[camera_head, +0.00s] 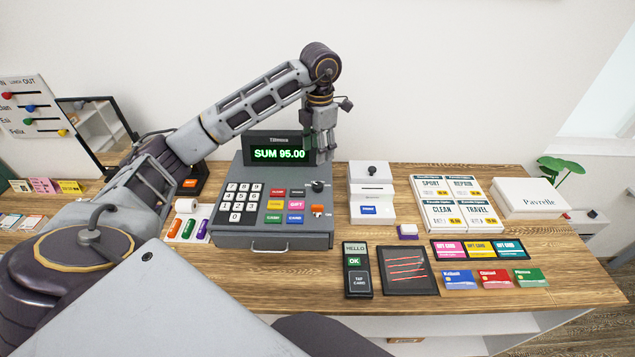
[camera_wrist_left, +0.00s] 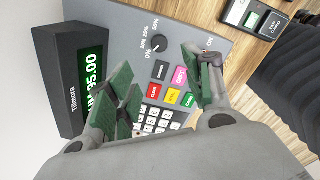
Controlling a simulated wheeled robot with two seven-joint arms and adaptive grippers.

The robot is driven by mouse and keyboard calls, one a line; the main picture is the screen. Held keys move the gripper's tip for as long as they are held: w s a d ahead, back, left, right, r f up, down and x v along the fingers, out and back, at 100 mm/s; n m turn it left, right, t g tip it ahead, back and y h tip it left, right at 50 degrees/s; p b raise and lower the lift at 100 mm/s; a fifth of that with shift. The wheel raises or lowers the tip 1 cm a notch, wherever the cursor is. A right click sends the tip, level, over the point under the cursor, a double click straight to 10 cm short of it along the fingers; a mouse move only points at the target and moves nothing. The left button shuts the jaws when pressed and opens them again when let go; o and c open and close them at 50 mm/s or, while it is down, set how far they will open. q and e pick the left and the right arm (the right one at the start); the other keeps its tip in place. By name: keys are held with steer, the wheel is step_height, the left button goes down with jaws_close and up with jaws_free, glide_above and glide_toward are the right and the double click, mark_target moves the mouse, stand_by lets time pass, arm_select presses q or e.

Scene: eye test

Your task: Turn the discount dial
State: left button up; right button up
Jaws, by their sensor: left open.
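The discount dial (camera_head: 318,186) is a small black knob on the sloped top of the grey cash register (camera_head: 235,231), right of the coloured keys. In the left wrist view the dial (camera_wrist_left: 159,43) has percent marks around it, and its white pointer line is too small to read surely. My left gripper (camera_head: 325,152) is open and points down above the dial, apart from it. In the left wrist view its two green-padded fingers (camera_wrist_left: 157,66) stand on either side, with the dial showing between and beyond them. My right gripper is not in view.
The register's display (camera_head: 279,153) reads SUM 95.00 and stands close to the gripper. An orange switch (camera_head: 317,210) is just below the dial. A white box with a slot (camera_head: 371,190) is to the right. A card reader (camera_head: 357,284) and signature pad (camera_head: 408,283) lie in front.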

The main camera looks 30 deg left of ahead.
mark_target(317, 185)
arm_select(q)
steer(key=shift+w+a+f+p, duration=0.1)
steer(key=shift+f+p, duration=0.7)
steer(key=shift+f, duration=2.7)
steer(key=shift+a+f+p, duration=0.1)
steer(key=shift+f+p, duration=0.65)
steer(key=shift+f, duration=2.7)
steer(key=c, duration=1)
